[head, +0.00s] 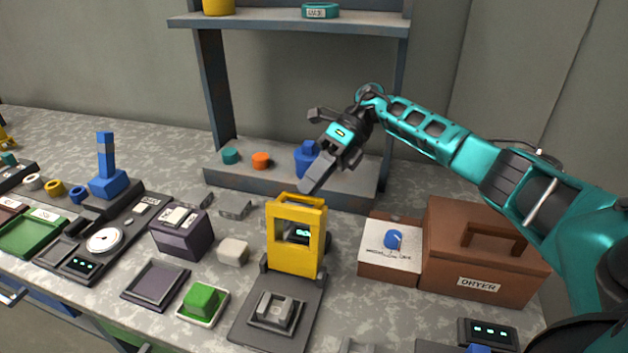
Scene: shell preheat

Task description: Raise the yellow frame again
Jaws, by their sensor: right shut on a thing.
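The yellow frame (297,262) stands upright at the back of a dark base (246,330) on the bench, its window open to view. A grey block-like part (275,307) sits on the base in front of it. My right gripper (307,188) reaches in from the right and slants down, with its fingertips at the frame's top bar. It is shut on the yellow frame there; the fingers partly hide the contact. My left gripper is not in view.
A green block (203,299) and purple box (180,238) stand left.

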